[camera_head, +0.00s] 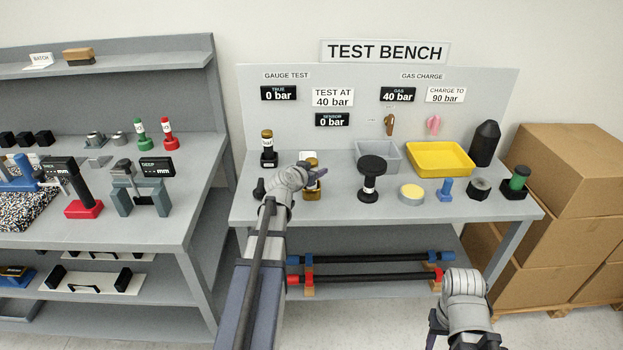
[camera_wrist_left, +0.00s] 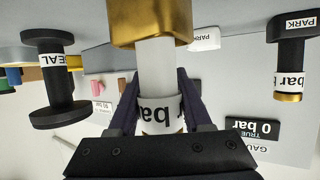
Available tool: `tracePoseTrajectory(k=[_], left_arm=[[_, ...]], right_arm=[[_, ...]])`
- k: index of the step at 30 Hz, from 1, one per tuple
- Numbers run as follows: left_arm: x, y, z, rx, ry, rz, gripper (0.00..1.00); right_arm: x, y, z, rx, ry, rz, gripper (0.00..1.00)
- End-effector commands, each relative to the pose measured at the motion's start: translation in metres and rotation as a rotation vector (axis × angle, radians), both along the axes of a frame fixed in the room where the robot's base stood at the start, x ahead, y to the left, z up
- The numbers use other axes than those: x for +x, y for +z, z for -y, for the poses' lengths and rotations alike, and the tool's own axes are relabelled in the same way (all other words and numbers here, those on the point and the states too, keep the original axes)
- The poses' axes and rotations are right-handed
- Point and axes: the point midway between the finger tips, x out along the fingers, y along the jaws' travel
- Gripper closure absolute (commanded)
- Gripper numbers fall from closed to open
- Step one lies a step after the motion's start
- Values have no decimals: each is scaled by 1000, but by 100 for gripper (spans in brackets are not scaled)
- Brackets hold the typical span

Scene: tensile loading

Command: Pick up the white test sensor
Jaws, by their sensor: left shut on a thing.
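The white test sensor (camera_wrist_left: 158,62) is upside down in the left wrist view, a white cylinder with a "bar" label. Its lower end meets a gold block (camera_wrist_left: 150,22) at the top of that picture; I cannot tell whether it is seated or lifted slightly. My left gripper (camera_wrist_left: 160,105) is shut on the sensor around the label, a finger on each side. In the head view my left gripper (camera_head: 315,177) hides most of the sensor; the gold block (camera_head: 312,195) shows below. My right gripper (camera_head: 436,328) is partly in view at the bottom right, and its fingers are unclear.
A black gauge with a gold end (camera_head: 268,148) stands left of the sensor. A black spool-like seal piece (camera_head: 371,177) stands to its right. A grey bin (camera_head: 379,157) and yellow tray (camera_head: 440,160) are behind. The bench front edge is close to my left arm.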

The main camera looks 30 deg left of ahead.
Motion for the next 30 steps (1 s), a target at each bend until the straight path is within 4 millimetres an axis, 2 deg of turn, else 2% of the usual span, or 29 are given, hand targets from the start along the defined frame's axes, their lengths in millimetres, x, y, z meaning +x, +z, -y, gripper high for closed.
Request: tracePoseTrajectory(k=[1, 4, 20, 26, 30], left_arm=[[0, 0, 0, 0, 0, 0, 89], [0, 0, 0, 0, 0, 0, 100], [0, 4, 0, 0, 0, 0, 100], [0, 21, 0, 0, 0, 0, 100], [0, 40, 0, 0, 0, 0, 100]], right_arm=[[0, 0, 0, 0, 0, 0, 50], [0, 0, 0, 0, 0, 0, 50], [0, 4, 0, 0, 0, 0, 50], [0, 21, 0, 0, 0, 0, 50], [0, 40, 0, 0, 0, 0, 50]])
